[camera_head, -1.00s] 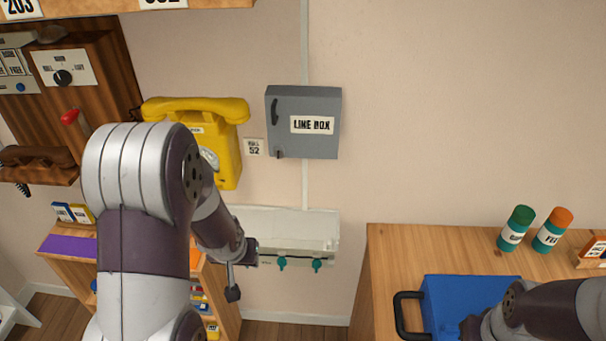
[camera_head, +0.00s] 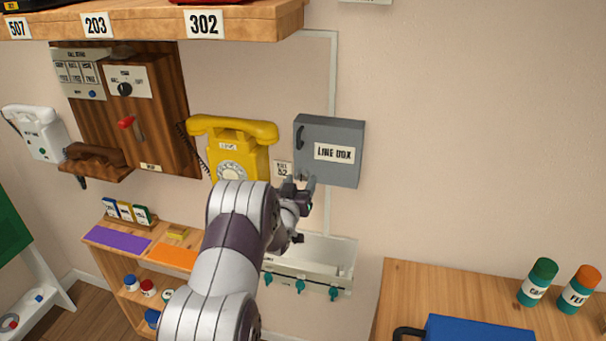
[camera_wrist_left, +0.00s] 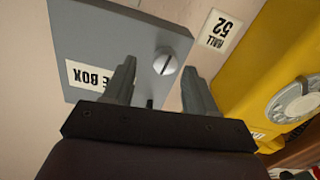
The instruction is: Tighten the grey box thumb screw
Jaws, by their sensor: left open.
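The grey box (camera_head: 340,139), labelled LINE BOX, hangs closed on the wall right of the yellow phone. It also fills the upper left of the left wrist view (camera_wrist_left: 85,35). Its thumb screw (camera_wrist_left: 165,65) is a round, slotted, silvery head near a corner of the box face. My left gripper (camera_head: 299,186) is open and empty just under the box's lower left corner. In the left wrist view the screw appears between the two spread fingertips (camera_wrist_left: 159,67), with gaps on both sides. How far ahead of the fingertips it lies is hard to tell. My right gripper is out of view.
The yellow phone (camera_head: 238,135) is close left of my left gripper. A HALL 52 tag (camera_head: 282,169) lies between phone and box. A pale tray with green knobs (camera_head: 331,292) is below. A wooden counter (camera_head: 440,296) stands lower right. Wall right of the box is clear.

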